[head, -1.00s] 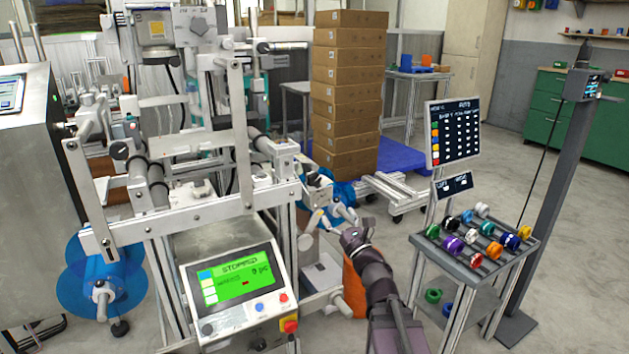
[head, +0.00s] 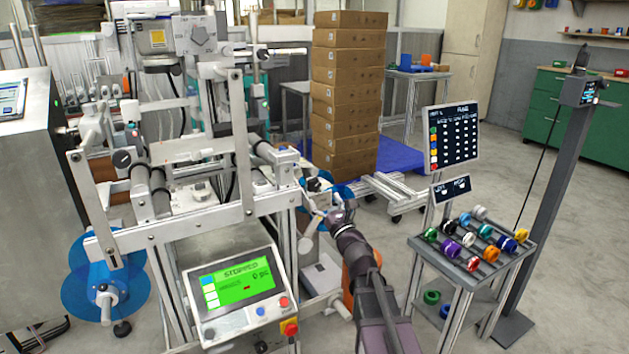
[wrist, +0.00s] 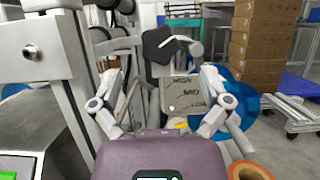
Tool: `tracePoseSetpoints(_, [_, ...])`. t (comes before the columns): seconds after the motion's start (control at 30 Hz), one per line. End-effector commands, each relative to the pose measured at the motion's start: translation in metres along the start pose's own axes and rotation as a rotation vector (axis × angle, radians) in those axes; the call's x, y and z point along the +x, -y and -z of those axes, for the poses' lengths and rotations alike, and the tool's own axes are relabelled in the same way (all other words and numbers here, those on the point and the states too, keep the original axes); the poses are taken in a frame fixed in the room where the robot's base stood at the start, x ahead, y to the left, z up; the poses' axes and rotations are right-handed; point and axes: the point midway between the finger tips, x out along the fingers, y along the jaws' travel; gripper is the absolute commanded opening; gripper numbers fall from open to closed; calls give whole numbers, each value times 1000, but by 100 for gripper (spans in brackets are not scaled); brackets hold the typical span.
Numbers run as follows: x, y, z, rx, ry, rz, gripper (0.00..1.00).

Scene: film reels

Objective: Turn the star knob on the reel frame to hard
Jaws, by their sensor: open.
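My gripper (wrist: 154,64) is open, with one finger on each side of the knob's lower part in the picture. Nothing is held, and contact cannot be told. In the head view my gripper (head: 322,211) is at the right side of the reel frame (head: 190,228), near a dark part that looks like the knob.
Blue reels (wrist: 238,100) stand close to the right of my gripper. A frame upright (wrist: 70,70) is close on the left. The screen (head: 237,286) reads STOPPED. A rack of coloured spools (head: 470,245) stands to the right, with stacked boxes (head: 345,100) behind.

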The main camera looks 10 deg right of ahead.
Motion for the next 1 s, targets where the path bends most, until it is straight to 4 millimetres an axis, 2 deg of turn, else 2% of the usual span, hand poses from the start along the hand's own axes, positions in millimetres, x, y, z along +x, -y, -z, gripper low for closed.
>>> tracePoseSetpoints(0.03, [13,0,-2,1,0,-2,97])
tracePoseSetpoints(0.1, [23,0,-2,0,-1,-1,97])
tracePoseSetpoints(0.4, [56,0,-1,0,-1,-1,97])
tracePoseSetpoints(0.87, [62,-1,0,0,0,-1,97])
tracePoseSetpoints(0.9, [62,-1,0,0,0,-1,94])
tracePoseSetpoints(1.0, [62,-1,0,0,0,-1,64])
